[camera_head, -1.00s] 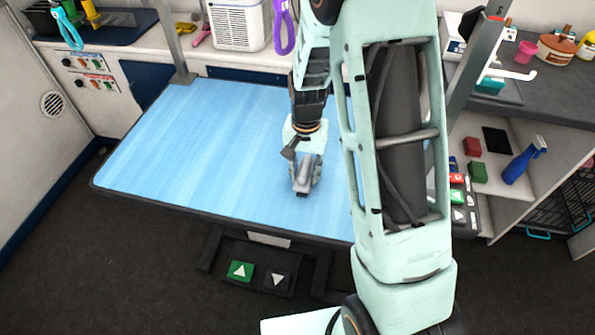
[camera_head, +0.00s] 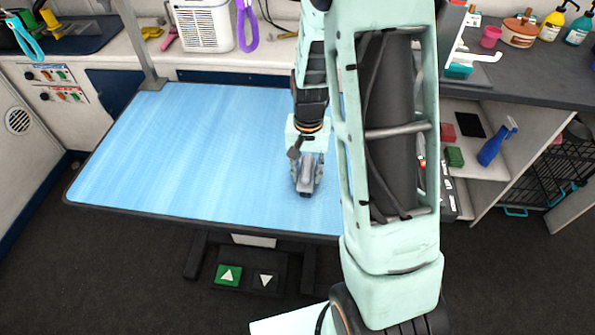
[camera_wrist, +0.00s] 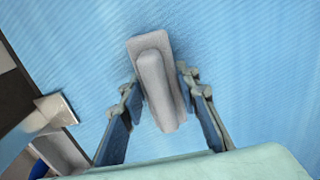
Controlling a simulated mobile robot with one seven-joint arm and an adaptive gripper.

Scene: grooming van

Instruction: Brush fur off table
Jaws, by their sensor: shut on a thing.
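The grooming table (camera_head: 170,150) has a light blue ribbed top with a dark rim. My gripper (camera_head: 305,165) is low over the right part of the table, towards its front edge. In the wrist view my gripper (camera_wrist: 160,88) is shut on a grey brush (camera_wrist: 158,78), a block with a raised, rounded handle. The brush's underside is hidden, so I cannot tell whether it touches the top. I cannot make out any fur on the visible blue surface. My arm hides the table's right end in the head view.
A counter behind the table holds a white ventilated box (camera_head: 203,25). A post (camera_head: 138,45) rises at the table's back edge. Shelves with a blue spray bottle (camera_head: 497,140) stand right. The table's left half is clear.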

